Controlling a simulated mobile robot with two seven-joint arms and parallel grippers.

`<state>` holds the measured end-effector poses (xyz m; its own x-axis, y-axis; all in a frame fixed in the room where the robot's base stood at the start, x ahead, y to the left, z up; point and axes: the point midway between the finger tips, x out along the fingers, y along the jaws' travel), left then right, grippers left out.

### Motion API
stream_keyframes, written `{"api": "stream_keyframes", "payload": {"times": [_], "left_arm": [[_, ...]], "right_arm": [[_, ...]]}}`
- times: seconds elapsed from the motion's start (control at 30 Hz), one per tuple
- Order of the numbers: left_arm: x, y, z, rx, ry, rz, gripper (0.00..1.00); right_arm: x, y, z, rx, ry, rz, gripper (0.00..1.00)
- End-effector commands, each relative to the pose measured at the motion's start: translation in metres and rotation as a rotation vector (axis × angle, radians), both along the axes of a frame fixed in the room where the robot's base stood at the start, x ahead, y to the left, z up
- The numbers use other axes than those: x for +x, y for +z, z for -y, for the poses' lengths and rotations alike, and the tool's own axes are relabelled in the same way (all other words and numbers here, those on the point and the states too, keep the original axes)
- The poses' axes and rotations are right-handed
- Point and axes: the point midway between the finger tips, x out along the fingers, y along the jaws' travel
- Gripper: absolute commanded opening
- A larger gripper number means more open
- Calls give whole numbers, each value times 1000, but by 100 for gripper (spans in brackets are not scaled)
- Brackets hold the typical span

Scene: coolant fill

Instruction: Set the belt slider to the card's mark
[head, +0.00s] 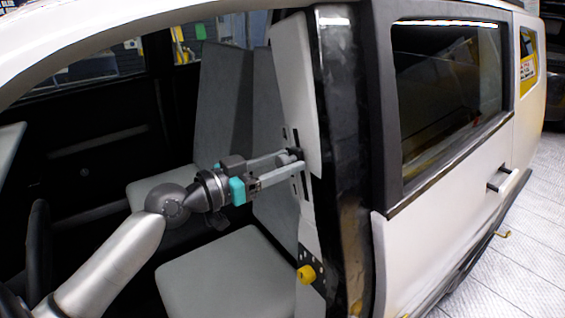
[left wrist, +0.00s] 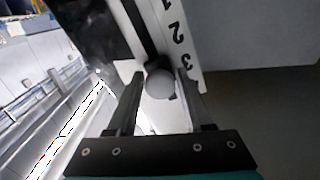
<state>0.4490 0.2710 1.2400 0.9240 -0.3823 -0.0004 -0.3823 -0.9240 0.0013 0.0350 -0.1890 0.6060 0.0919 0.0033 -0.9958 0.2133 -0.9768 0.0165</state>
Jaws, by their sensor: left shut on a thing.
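The belt slider's grey round knob (head: 286,158) is on the light trim of the door pillar. In the left wrist view the knob (left wrist: 160,87) sits between my fingertips, at a dark slot (left wrist: 136,22). I cannot make out a card with a mark. My right gripper is not in view.
A yellow knob (head: 306,274) on a dark perforated plate is low on the pillar. Grey seats (head: 225,275) lie behind my left arm. The white rear door (head: 450,235) is at the right, and a steering wheel (head: 38,250) is at the left edge.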

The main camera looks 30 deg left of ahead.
Motion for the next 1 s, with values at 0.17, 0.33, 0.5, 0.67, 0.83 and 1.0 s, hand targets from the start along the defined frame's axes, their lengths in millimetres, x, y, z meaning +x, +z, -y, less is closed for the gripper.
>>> {"api": "stream_keyframes", "payload": {"times": [0.17, 0.33, 0.5, 0.67, 0.83, 1.0], "left_arm": [[0, 0, 0, 2, 1, 1, 0], [0, 0, 0, 3, 1, 1, 0], [0, 0, 0, 4, 1, 2, 0], [1, 12, -4, 6, 1, 3, 0], [5, 41, -12, 10, 1, 7, 0], [6, 46, -14, 7, 3, 9, 0]], "right_arm": [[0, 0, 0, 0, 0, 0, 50], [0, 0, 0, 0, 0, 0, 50], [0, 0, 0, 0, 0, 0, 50], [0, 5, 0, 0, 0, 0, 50], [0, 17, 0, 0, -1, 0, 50], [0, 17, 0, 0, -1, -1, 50]]}}
